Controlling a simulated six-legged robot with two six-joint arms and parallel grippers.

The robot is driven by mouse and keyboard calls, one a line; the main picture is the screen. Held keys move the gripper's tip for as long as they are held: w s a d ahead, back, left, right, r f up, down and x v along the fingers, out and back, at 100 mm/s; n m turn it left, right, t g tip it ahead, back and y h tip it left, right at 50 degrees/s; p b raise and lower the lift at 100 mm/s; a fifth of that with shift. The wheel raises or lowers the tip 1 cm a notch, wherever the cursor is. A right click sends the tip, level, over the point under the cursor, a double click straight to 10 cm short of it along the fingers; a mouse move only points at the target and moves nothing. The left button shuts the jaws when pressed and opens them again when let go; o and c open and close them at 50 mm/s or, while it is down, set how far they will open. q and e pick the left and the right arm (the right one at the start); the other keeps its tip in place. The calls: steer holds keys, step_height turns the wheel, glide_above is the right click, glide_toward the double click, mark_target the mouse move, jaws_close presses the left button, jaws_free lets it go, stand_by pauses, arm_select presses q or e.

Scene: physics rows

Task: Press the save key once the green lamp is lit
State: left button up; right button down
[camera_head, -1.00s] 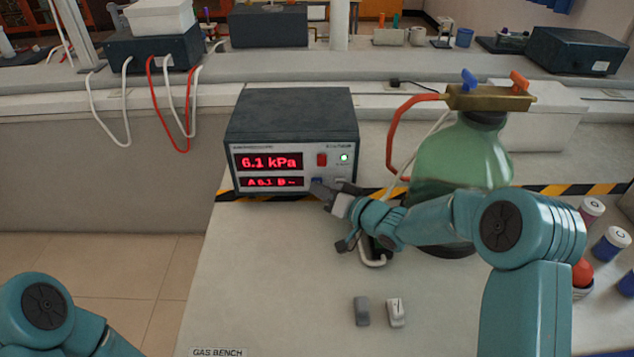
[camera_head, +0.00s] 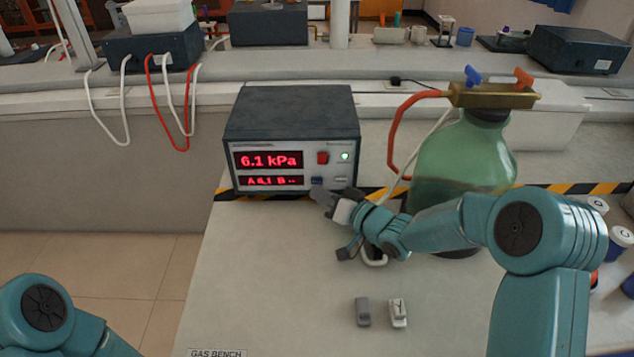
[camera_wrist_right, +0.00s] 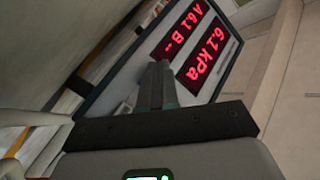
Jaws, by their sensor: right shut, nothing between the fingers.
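The meter (camera_head: 290,116) stands at the back of the bench, its red display (camera_head: 269,160) reading 6.1 kPa above a line "A 6.1 B --". Its green lamp (camera_head: 345,156) is lit. Below it the front carries a blue key (camera_head: 316,182) and a pale key (camera_head: 341,181); their labels are too small to read. A red button (camera_head: 322,158) sits above. My right gripper (camera_head: 318,193) is shut and empty, its tips just below and in front of the blue key. In the right wrist view the shut fingers (camera_wrist_right: 157,76) point at the meter's front.
A green glass bottle (camera_head: 462,160) with a brass valve block (camera_head: 492,96) and red hose stands right of the meter. A grey block (camera_head: 363,311) and a white block (camera_head: 398,312) lie at the front. Lidded containers stand at the right edge. The bench left of my right gripper is clear.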

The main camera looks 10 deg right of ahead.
steer(key=shift+s+a+b, duration=0.2)
steer(key=shift+s+b, duration=0.1)
steer(key=shift+s, duration=0.7)
steer(key=shift+s+a+b, duration=0.2)
steer(key=shift+s+b, duration=0.05)
steer(key=shift+s, duration=0.75)
